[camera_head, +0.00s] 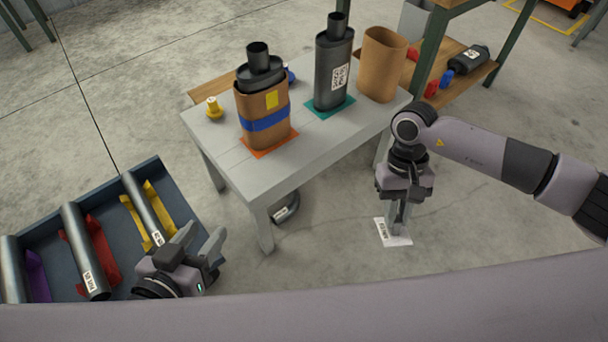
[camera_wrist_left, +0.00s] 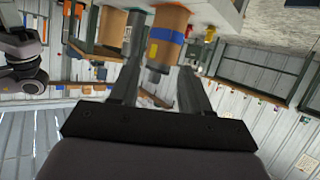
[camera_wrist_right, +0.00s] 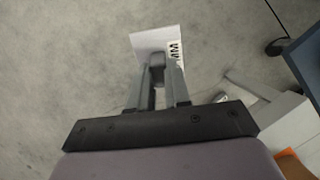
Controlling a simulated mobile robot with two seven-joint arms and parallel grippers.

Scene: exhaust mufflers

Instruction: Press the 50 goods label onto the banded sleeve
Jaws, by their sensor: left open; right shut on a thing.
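The banded sleeve (camera_head: 251,104) is a brown cardboard sleeve with a blue band and a yellow patch, around a dark muffler (camera_head: 259,72), upright on an orange mat (camera_head: 270,143) on the grey table. It also shows upside down in the left wrist view (camera_wrist_left: 168,35). My right gripper (camera_head: 399,226) is shut on a white label (camera_head: 392,237), in front of the table's right side and apart from the sleeve. The label's black print shows partly in the right wrist view (camera_wrist_right: 152,40); I cannot read it fully. My left gripper (camera_head: 202,238) is open and empty beside the blue tray.
A second muffler (camera_head: 333,70) with a printed code stands on a green mat (camera_head: 331,107). An empty brown sleeve (camera_head: 382,65) stands at the table's right. A blue tray (camera_head: 135,172) of pipes lies at lower left. A wooden shelf (camera_head: 450,62) stands behind at right.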

